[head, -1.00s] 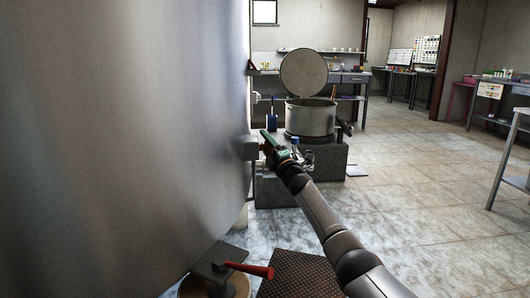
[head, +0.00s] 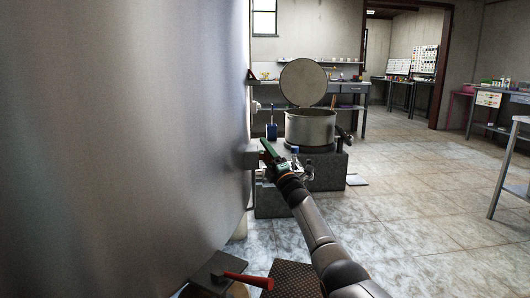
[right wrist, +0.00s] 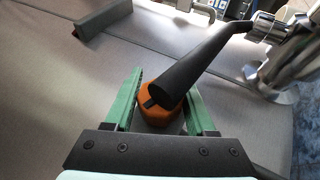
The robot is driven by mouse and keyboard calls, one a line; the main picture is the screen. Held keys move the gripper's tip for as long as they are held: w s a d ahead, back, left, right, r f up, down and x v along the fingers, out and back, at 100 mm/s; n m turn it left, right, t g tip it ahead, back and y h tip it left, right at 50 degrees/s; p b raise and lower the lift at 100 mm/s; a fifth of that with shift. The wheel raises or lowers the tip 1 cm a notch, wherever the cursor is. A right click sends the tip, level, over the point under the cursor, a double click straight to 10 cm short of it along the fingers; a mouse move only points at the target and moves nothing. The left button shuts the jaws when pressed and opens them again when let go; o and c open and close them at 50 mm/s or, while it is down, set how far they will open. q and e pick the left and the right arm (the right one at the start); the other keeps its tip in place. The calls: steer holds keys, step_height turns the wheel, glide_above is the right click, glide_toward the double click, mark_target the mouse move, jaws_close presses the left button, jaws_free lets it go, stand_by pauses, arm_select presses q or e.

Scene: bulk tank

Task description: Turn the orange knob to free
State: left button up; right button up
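The orange knob (right wrist: 160,112) is in the right wrist view, low on the grey metal wall of the tank. A black tapered bar (right wrist: 203,62) crosses over it and runs up to the right. My right gripper (right wrist: 162,100) has its green fingers on both sides of the knob, and they appear to touch it. In the head view my right gripper (head: 267,150) is at the right edge of the big tank (head: 120,140), and the knob cannot be made out there. My left gripper is not in view.
Shiny metal fittings (right wrist: 285,60) are close at the upper right of the wrist view. A lidded pot (head: 310,127) stands on a grey block (head: 325,172) beyond my gripper. A red handle (head: 248,281) sticks out at the bottom. The floor to the right is clear.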

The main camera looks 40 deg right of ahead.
steer(key=o, duration=0.3)
steer(key=shift+o, duration=0.2)
steer(key=shift+s, duration=0.15)
steer(key=shift+p+v, duration=0.8)
steer(key=shift+v, duration=0.25)
steer(key=p+v, duration=0.3)
steer(key=v, duration=0.7)
steer(key=shift+o, duration=0.2)
steer(key=shift+a, duration=0.1)
